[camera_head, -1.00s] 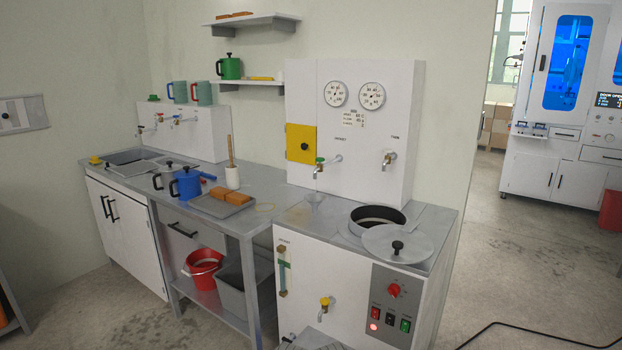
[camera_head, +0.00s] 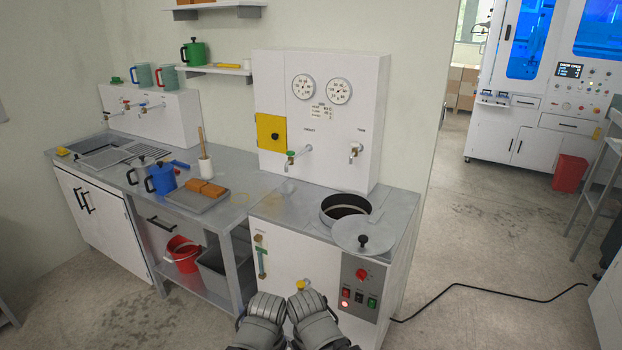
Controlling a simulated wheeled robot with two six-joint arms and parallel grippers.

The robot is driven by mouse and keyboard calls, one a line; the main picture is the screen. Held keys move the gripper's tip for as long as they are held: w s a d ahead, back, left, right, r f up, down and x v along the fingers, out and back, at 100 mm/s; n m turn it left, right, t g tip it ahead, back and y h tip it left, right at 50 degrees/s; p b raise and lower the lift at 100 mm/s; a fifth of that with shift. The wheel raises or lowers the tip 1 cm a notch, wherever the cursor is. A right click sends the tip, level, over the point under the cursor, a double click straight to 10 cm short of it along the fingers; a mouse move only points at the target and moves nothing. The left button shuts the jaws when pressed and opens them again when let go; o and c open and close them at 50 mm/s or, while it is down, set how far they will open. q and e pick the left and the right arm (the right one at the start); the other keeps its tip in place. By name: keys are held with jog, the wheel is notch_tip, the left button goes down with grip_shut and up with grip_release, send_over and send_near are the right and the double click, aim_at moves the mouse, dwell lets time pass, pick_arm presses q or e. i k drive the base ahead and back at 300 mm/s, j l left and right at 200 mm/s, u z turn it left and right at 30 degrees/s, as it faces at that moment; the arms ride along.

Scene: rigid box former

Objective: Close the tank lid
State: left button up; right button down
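The tank opening (camera_head: 345,206) is a round dark hole in the grey top of the white cabinet, and it stands uncovered. The round grey tank lid (camera_head: 345,236) with a black knob (camera_head: 362,241) lies just in front of the opening, towards the front edge of the top. Parts of my two arms show at the bottom middle, in front of the cabinet and below the lid. No fingertips of either gripper can be made out. Nothing touches the lid.
The white panel with two gauges and taps (camera_head: 318,120) rises behind the tank. A control panel (camera_head: 360,287) with a red knob is on the cabinet front. A grey bench (camera_head: 225,188) with pots and a tray adjoins at left. Floor (camera_head: 480,250) is open at right, crossed by a black cable.

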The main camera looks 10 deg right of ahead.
aim_at(363, 235)
jog(key=l+u, duration=0.15)
jog(key=u, duration=0.55)
jog(key=l+u, duration=0.4)
jog(key=l, duration=0.25)
jog(key=l+u, duration=0.35)
jog(key=l, duration=0.75)
jog(key=k+l+u, duration=0.15)
jog(key=l, duration=0.75)
jog(key=k+l+u, duration=0.1)
jog(key=l, duration=0.35)
jog(key=k+l+u, duration=0.1)
jog(key=l, duration=0.35)
jog(key=k+l, duration=0.15)
jog(key=l, duration=0.3)
jog(key=k+l, duration=0.1)
jog(key=l, duration=0.65)
jog(key=k+l, duration=0.15)
jog(key=l, duration=0.25)
jog(key=u, duration=0.05)
